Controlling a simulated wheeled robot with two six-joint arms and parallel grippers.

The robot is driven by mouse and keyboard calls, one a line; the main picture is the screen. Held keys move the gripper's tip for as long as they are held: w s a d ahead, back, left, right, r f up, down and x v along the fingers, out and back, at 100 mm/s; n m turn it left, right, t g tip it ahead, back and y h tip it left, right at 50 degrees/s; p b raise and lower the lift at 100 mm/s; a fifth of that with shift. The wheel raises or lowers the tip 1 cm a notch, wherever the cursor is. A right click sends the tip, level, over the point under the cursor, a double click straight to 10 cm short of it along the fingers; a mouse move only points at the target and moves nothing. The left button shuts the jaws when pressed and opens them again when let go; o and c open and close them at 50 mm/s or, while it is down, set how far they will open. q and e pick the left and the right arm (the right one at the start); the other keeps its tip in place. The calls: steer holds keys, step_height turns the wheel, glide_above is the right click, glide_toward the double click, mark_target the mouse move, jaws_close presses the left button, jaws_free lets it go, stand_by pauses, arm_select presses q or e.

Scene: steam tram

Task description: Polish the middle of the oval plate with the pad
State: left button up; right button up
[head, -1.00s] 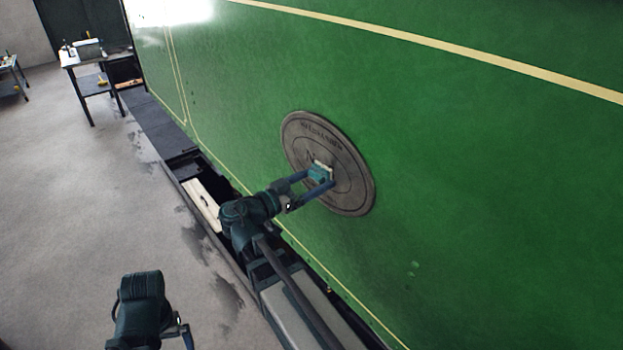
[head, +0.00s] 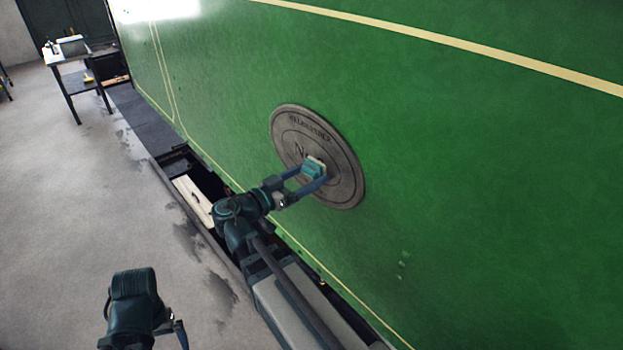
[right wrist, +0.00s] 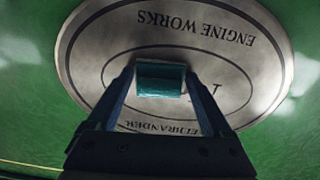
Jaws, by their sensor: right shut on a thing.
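The oval plate (head: 340,147) is grey-brown with raised lettering and an inner oval line, fixed on the green tram side. In the right wrist view the plate (right wrist: 85,62) fills the upper middle, with "ENGINE WORKS" upside down. My right gripper (head: 312,173) is shut on the teal pad (head: 313,167), which has a pale edge. The pad is at the plate's middle, hiding some inner lettering; I cannot tell whether it touches. In the right wrist view the pad (right wrist: 161,79) sits between both fingertips. My left gripper (head: 181,334) is low at the left, cut off by the frame's bottom edge.
The green tram side (head: 460,170) fills the right, with a cream line (head: 430,43) above the plate. Dark running gear shows along its lower edge. A small table (head: 75,58) stands at the far left. The grey floor (head: 70,190) is open at left.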

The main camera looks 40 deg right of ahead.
mark_target(288, 150)
steer(key=shift+w, duration=0.9)
steer(key=shift+w+a, duration=0.2)
steer(key=shift+w, duration=1.6)
steer(key=shift+w, duration=0.1)
steer(key=shift+w+a, duration=0.2)
steer(key=shift+w, duration=1.45)
steer(key=shift+w, duration=1.8)
